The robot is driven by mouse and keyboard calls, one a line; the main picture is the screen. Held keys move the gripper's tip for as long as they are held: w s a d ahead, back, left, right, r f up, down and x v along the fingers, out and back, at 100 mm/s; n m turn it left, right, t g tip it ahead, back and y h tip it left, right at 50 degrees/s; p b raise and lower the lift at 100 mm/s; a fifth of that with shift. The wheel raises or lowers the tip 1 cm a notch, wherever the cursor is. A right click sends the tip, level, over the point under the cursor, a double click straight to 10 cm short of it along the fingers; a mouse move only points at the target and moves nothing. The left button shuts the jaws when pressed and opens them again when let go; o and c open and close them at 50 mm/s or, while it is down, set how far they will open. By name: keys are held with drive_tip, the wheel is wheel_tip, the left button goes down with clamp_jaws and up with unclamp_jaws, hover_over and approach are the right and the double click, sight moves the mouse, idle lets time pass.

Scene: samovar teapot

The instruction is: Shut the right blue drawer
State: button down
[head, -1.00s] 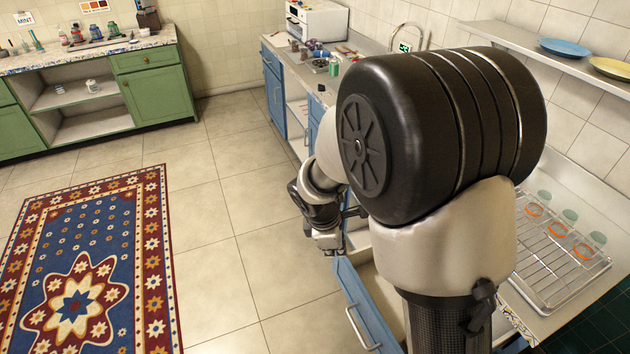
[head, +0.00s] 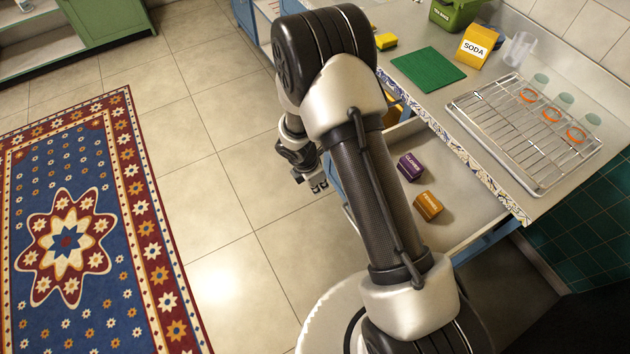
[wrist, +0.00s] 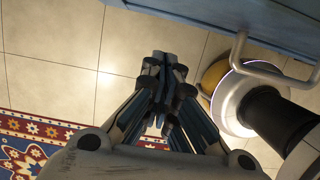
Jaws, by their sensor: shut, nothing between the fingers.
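The right blue drawer (head: 462,200) stands open below the counter in the head view, its pale inside showing. A purple box (head: 410,166) and an orange box (head: 428,206) lie in it. My arm hides much of its front. In the wrist view the blue drawer front (wrist: 200,14) crosses the top, with a metal bar handle (wrist: 238,52) at right. My gripper (head: 318,184) is outside the drawer, on the floor side of its front. It is shut and empty in the wrist view (wrist: 165,62), apart from the handle.
The counter above holds a wire rack (head: 525,135), a green mat (head: 428,70), a yellow soda box (head: 478,46) and a green container (head: 455,12). A patterned rug (head: 90,230) lies at left. The tiled floor (head: 220,190) between rug and drawer is clear.

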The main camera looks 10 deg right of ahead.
drive_tip(key=shift+w+d+f, duration=0.1)
drive_tip(key=shift+w+d, duration=0.1)
drive_tip(key=shift+d, duration=0.45)
drive_tip(key=shift+w+d+f, duration=0.1)
drive_tip(key=shift+w+d, duration=0.15)
drive_tip(key=shift+d, duration=0.4)
drive_tip(key=shift+w+d, duration=0.2)
drive_tip(key=shift+d, duration=0.45)
drive_tip(key=shift+d, duration=0.15)
